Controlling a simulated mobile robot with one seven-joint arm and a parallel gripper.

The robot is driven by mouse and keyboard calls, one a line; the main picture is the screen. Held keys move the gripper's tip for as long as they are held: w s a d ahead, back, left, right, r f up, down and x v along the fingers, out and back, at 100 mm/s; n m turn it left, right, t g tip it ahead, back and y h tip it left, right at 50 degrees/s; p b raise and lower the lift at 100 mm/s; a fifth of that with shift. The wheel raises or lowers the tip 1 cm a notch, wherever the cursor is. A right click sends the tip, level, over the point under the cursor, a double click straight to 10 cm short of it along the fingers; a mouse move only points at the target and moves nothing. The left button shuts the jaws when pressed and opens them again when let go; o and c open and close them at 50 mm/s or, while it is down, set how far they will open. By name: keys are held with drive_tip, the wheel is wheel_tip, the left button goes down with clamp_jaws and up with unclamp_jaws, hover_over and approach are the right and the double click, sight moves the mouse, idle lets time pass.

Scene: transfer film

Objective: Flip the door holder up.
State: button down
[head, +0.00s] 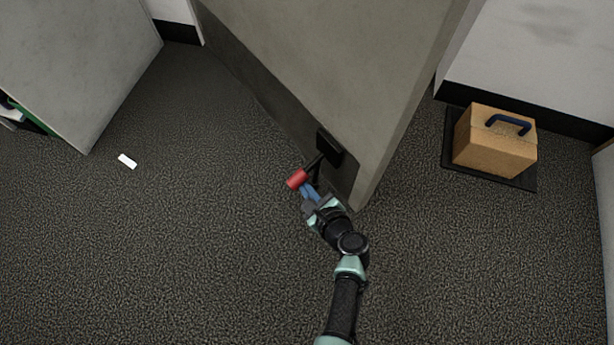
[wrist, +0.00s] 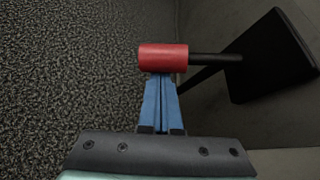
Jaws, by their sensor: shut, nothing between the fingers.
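The door holder is a black plate (head: 329,146) on the lower part of a grey door (head: 345,70), with a black rod ending in a red tip (head: 297,179). In the wrist view the plate (wrist: 270,57) is at the right, and the rod runs left to the red tip (wrist: 163,58). My gripper (head: 306,190) has blue fingers, pressed together with nothing between them. In the wrist view the fingertips (wrist: 161,76) are right at the lower edge of the red tip; whether they touch it I cannot tell.
A cardboard box with a dark handle (head: 495,142) stands on a dark mat (head: 460,172) at the right by the wall. A small white object (head: 127,161) lies on the carpet at the left, near a grey cabinet (head: 75,60). The carpet around my arm is clear.

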drive_tip(key=r+p, duration=0.1)
drive_tip(key=r+m+p, duration=0.1)
drive_tip(key=p, duration=0.1)
drive_tip(key=a+r+g+y+p, duration=0.1)
drive_tip(key=p, duration=0.1)
drive_tip(key=shift+s+r+m, duration=0.1)
drive_tip(key=shift+s+m, duration=0.2)
drive_tip(key=shift+r+p, duration=0.15)
drive_tip(key=shift+p, duration=0.2)
drive_tip(key=p, duration=0.3)
approach(297, 182)
wheel_tip(297, 182, down, 3)
drive_tip(key=s+d, duration=0.2)
drive_tip(key=shift+r, duration=0.1)
drive_tip(key=shift+a, duration=0.1)
idle(0.6)
